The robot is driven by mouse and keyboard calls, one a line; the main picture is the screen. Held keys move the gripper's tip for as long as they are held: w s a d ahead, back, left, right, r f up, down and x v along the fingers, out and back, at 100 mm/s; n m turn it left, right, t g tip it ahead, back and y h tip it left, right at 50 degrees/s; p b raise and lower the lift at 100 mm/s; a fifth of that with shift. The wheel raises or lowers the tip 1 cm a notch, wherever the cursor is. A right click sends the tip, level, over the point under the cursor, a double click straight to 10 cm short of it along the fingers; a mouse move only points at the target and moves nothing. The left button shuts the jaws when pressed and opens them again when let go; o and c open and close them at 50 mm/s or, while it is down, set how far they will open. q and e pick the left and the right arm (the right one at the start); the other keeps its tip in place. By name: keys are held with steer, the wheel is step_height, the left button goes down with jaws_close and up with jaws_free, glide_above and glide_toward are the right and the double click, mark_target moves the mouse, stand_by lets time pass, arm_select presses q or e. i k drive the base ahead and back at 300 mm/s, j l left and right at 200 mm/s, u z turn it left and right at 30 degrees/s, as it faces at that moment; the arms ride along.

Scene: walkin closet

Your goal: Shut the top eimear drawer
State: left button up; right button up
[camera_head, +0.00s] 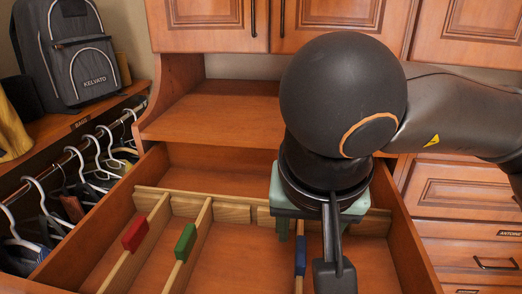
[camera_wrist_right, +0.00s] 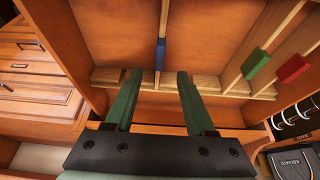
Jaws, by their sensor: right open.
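An open wooden drawer (camera_head: 88,236) is pulled out below the cabinet; its front face and any name label are out of view. It also shows in the wrist view (camera_wrist_right: 212,28). Inside are wooden dividers with a red block (camera_head: 135,233), a green block (camera_head: 186,242) and a blue block (camera_head: 300,256). My right gripper (camera_head: 305,232), with green fingers, is over the rear right part of the drawer. In the wrist view its fingers (camera_wrist_right: 156,76) are apart with nothing held, and the blue block appears beyond the gap. My left gripper does not show.
A shelf (camera_head: 215,115) and closed upper cabinet doors (camera_head: 210,25) are behind the drawer. Closed drawers (camera_head: 462,195) are at the right, one labelled Antoine. At the left are a clothes rail with hangers (camera_head: 45,205) and a grey backpack (camera_head: 75,60) on a shelf.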

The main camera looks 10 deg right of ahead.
mark_target(241, 252)
steer(key=k, duration=1.5)
